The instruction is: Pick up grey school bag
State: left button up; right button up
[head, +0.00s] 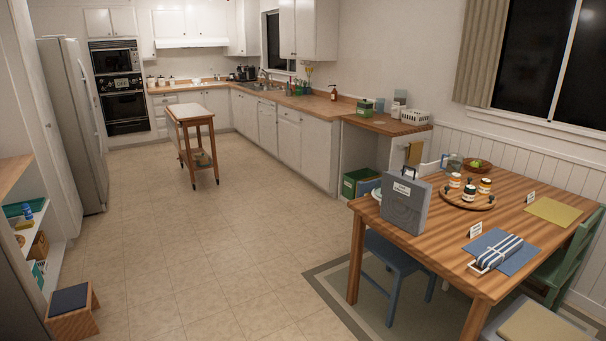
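A grey school bag (405,208) stands upright on the wooden dining table (450,228), near its left edge. It is boxy, with a dark handle on top and a small white label near the top of its front. Neither of my grippers is in the head view, so their states and their distance from the bag cannot be seen.
On the table are a round tray (453,201) with several jars, a yellow placemat (552,212) and a striped bundle (496,253). A blue chair (396,262) is tucked under the left side. A wooden cart (193,117) stands mid-kitchen. The tiled floor (215,240) left of the table is clear.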

aim_at(405, 198)
jog(key=i+z, duration=0.15)
jog(key=i, duration=0.3)
jog(key=i+j+z, duration=0.15)
jog(key=i, duration=0.3)
jog(key=i+j+z, duration=0.15)
jog(key=i, duration=0.25)
jog(key=i+j+z, duration=0.15)
jog(key=i, duration=0.3)
